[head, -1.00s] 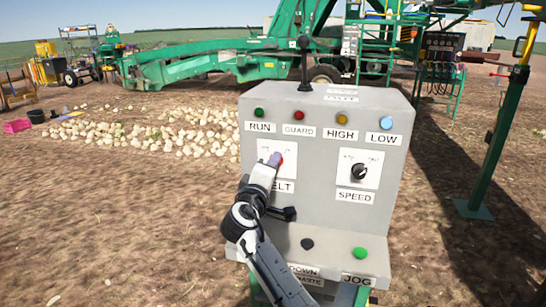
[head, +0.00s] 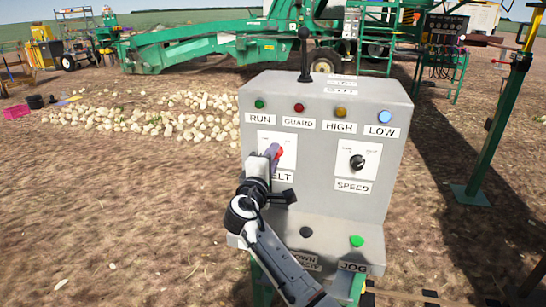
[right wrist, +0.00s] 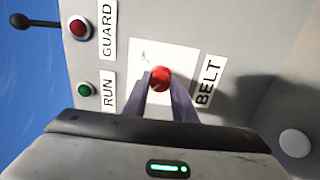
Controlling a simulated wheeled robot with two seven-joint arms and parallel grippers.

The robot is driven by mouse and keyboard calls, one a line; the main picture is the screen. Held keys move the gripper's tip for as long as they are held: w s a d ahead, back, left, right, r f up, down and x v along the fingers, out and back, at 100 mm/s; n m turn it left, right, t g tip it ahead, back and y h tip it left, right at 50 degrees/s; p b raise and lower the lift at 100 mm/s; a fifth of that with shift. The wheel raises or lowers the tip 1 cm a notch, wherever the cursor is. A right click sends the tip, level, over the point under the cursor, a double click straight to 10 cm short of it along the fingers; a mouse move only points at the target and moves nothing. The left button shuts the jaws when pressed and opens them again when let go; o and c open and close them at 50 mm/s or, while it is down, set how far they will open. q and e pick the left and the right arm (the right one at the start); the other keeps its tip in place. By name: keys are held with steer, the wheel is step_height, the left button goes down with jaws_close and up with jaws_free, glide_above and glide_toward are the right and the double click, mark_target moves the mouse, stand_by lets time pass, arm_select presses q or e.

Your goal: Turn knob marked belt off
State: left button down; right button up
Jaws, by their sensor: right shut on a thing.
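The red belt knob (right wrist: 160,78) sits on a white plate with the label BELT beside it. My right gripper (right wrist: 160,90) is shut on this knob, with one dark finger on each side of it in the right wrist view. In the head view the right gripper (head: 271,158) reaches the belt plate (head: 289,143) on the left of the grey control box (head: 325,205) and covers much of the knob. The knob's pointer and the plate's small markings are too small or hidden to read. My left gripper is out of view.
A black speed knob (head: 357,162) is on the right of the panel. Green, red, amber and blue lamps run along the top, and a black lever (head: 304,55) stands above. A black button (head: 306,232) and a green jog button (head: 357,241) are on the lower ledge.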

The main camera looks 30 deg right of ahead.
steer(key=shift+f, duration=0.1)
steer(key=o, duration=1)
steer(key=shift+o, duration=0.2)
steer(key=b+v, duration=0.1)
steer(key=v, duration=0.9)
steer(key=shift+s, duration=0.2)
steer(key=shift+a, duration=0.1)
steer(key=s+a+f+y, duration=0.3)
steer(key=f, duration=0.6)
steer(key=s+a+f+y, duration=0.2)
steer(key=s+f+y, duration=0.2)
steer(key=f, duration=0.5)
steer(key=s+a+f+y, duration=0.3)
steer(key=f, duration=0.6)
steer(key=s+a+f+m+g+y, duration=0.1)
steer(key=s+a+f+m+y, duration=0.2)
steer(key=s, duration=0.6)
steer(key=s+a+f+m+g+y, duration=0.2)
steer(key=s+a+f+m+y, duration=0.1)
steer(key=s+f, duration=0.4)
steer(key=s+a, duration=0.1)
steer(key=s, duration=0.2)
steer(key=shift+s+a, duration=0.3)
steer(key=shift+a, duration=0.05)
